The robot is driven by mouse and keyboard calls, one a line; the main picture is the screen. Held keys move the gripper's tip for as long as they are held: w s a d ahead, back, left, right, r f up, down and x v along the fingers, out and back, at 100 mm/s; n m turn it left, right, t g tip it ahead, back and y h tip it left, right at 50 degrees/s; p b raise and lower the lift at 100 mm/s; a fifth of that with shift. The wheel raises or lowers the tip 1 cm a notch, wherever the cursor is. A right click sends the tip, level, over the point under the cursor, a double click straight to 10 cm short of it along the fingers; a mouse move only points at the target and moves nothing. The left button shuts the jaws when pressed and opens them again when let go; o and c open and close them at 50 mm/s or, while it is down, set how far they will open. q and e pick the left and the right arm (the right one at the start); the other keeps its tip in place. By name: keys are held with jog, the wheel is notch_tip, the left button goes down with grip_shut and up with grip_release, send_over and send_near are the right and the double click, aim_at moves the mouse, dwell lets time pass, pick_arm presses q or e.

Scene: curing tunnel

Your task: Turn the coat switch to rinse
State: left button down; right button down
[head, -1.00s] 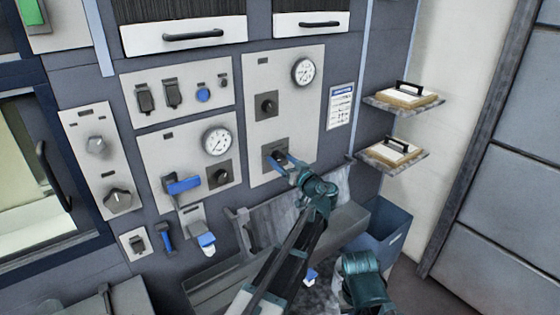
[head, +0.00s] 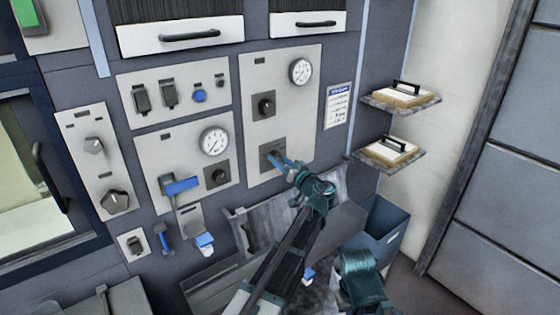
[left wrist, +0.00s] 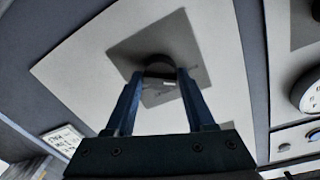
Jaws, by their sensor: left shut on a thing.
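A dark rotary switch sits on a grey square plate (head: 266,151) low on the tall pale panel below the round gauge. My left gripper (head: 277,158) reaches it with blue fingers and covers most of it in the head view. In the left wrist view the round dark knob (left wrist: 158,64) lies between the tips of my left gripper (left wrist: 158,80), which is shut on it. The lettering on the plate is too small to read, and the knob's pointing direction is hidden. My right gripper does not show.
A second dark knob (head: 264,106) sits above on the same panel, beside a gauge (head: 300,71). Left of it is a panel with another gauge (head: 214,142) and a blue handle (head: 182,186). A sloped metal trough (head: 345,222) and blue bin (head: 386,228) lie below.

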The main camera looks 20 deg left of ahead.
pick_arm(q)
jog(key=m, duration=0.6)
jog(key=shift+g+p, duration=0.3)
jog(key=shift+p, duration=0.1)
jog(key=m, duration=0.6)
jog(key=shift+w+d+g, duration=0.1)
jog(key=shift+g, duration=0.2)
jog(key=m, duration=0.6)
jog(key=shift+y, duration=0.3)
jog(key=m, duration=0.5)
jog(key=shift+g, duration=0.4)
jog(key=shift+m, duration=0.4)
jog(key=shift+c, duration=1.4)
grip_release()
